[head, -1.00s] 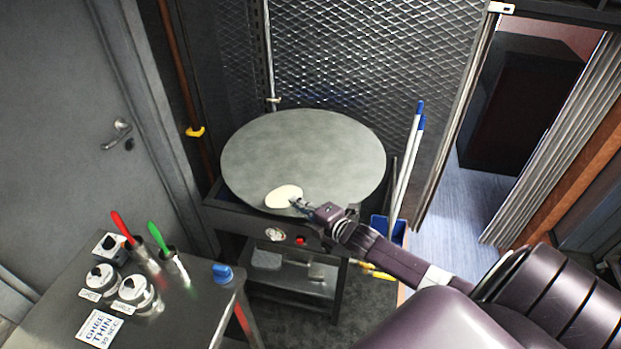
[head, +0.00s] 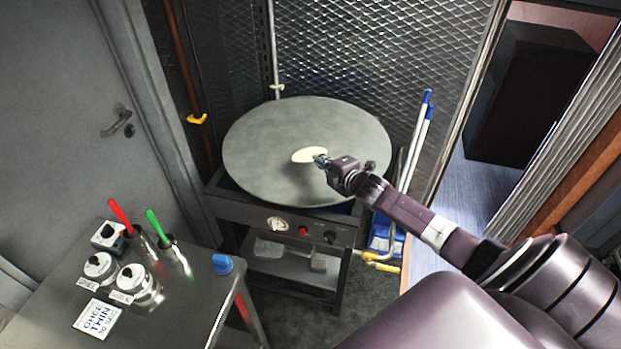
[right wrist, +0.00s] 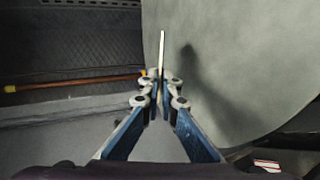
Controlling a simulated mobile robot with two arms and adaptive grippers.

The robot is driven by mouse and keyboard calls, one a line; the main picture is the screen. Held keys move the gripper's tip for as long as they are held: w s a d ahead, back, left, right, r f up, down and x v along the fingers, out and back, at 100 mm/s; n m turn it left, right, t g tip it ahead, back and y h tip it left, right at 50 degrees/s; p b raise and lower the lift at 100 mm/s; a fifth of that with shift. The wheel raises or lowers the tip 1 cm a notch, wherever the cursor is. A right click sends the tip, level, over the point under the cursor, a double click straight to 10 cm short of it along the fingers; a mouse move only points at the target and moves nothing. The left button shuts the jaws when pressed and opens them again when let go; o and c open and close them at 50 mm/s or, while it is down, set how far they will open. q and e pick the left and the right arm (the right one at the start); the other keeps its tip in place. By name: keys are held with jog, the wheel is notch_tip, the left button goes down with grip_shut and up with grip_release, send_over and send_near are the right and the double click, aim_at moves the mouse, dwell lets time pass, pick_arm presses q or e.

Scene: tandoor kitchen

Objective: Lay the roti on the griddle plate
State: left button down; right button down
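The roti (head: 307,154) is a pale flat oval over the middle of the large round grey griddle plate (head: 255,140). My right gripper (head: 321,159) is shut on the roti's right edge. In the right wrist view the roti (right wrist: 162,48) shows edge-on as a thin pale strip between the closed fingertips of the right gripper (right wrist: 159,76). The griddle plate (right wrist: 225,50) fills the right half there, with a dark shadow on it apart from the roti. The roti appears held above the plate; the exact gap is hard to tell. My left gripper is not in view.
A steel table (head: 190,325) at the lower left holds pots, red- and green-handled tools and a ghee sign (head: 100,318). A mesh wall (head: 345,50) stands behind the griddle. Blue-tipped poles (head: 417,140) stand to its right. The plate's surface is otherwise clear.

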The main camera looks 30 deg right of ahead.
notch_tip(320, 180, down, 6)
jog(key=b, duration=0.4)
jog(key=c, duration=2.3)
grip_release()
jog(key=shift+s+r+p, duration=0.2)
jog(key=shift+s+p, duration=0.05)
jog(key=shift+p, duration=0.1)
jog(key=p+v, duration=0.5)
jog(key=v, duration=0.1)
jog(key=shift+r, duration=0.15)
jog(key=shift+s+a+r+p, duration=0.1)
jog(key=shift+s+p, duration=0.45)
jog(key=shift+s, duration=0.2)
